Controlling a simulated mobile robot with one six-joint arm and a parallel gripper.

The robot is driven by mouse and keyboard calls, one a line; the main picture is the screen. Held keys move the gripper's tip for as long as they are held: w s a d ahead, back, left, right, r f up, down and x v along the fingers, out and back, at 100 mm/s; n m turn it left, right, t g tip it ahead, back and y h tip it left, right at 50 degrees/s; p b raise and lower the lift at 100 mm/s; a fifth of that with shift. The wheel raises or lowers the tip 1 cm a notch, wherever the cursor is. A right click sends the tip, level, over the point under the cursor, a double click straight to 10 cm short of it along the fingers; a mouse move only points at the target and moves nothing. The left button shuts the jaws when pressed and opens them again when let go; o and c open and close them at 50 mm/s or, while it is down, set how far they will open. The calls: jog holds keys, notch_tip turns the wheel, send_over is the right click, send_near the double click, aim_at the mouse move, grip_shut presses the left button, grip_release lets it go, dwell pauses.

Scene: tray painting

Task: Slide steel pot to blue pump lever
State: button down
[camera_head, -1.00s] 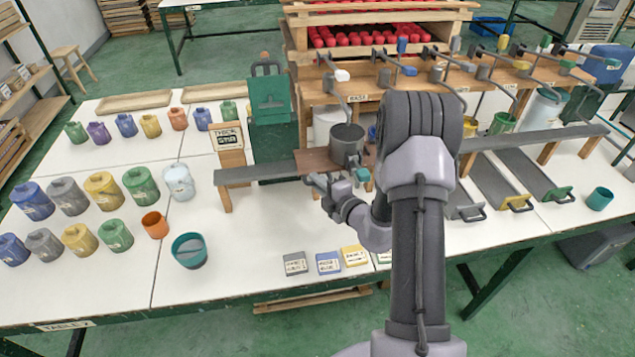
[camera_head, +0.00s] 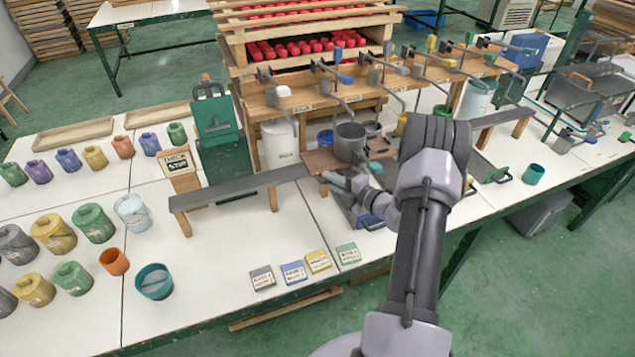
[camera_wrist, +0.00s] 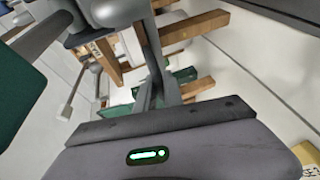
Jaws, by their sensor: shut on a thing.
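The steel pot (camera_head: 350,142), an open grey cylinder, stands upright on a brown board (camera_head: 317,162) on the raised grey rail (camera_head: 240,190). The lever with the blue end (camera_head: 346,79) belongs to the second pump from the left. That pump's spout comes down about over the pot's mouth. My gripper (camera_head: 335,180) is at the front of the board, just below and left of the pot. It is shut, and the pot's held part is hidden. The wrist view shows my dark gripper body and grey parts in front of it; the pot is not clear there.
A white-ended lever (camera_head: 283,91) is left of the blue one; yellow and other levers are to the right. The rail runs on both sides of the pot. Small labelled blocks (camera_head: 293,273), a teal cup (camera_head: 154,281) and an orange cup (camera_head: 114,261) stand in front.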

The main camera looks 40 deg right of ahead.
jog(key=shift+d, duration=0.2)
jog(key=c, duration=1.5)
grip_release()
jog(key=p+v, duration=0.3)
jog(key=v, duration=1.4)
jog(key=shift+s+p, duration=0.25)
jog(key=shift+p, duration=0.15)
